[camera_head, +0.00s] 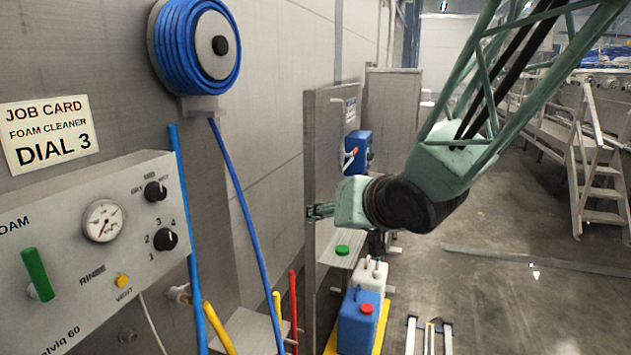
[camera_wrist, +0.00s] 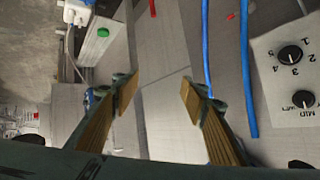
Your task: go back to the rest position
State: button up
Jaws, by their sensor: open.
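My gripper (camera_head: 318,211) is at the end of my green arm, held out in the air in front of the grey metal panel in the head view. In the wrist view my gripper (camera_wrist: 158,95) shows two tan-padded fingers spread wide with nothing between them. The grey wall panel lies behind the gap. The far side of the fingers is partly hidden in the head view by the wrist housing.
The foam control box (camera_head: 100,250) with dials and a green lever is at left. A blue hose reel (camera_head: 196,45) hangs above. Blue (camera_head: 358,322) and white (camera_head: 370,276) canisters stand below my arm. Metal stairs (camera_head: 597,170) are at right; the floor between is mostly open.

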jog(key=s+d+r+m+g+h, duration=0.25)
jog(key=s+d+h, duration=0.25)
jog(key=s+d, duration=1.1)
jog(key=s+d+n+g, duration=0.1)
jog(key=s+g, duration=0.3)
jog(key=s, duration=2.3)
jog(key=shift+d, duration=0.35)
jog(key=shift+f, duration=0.1)
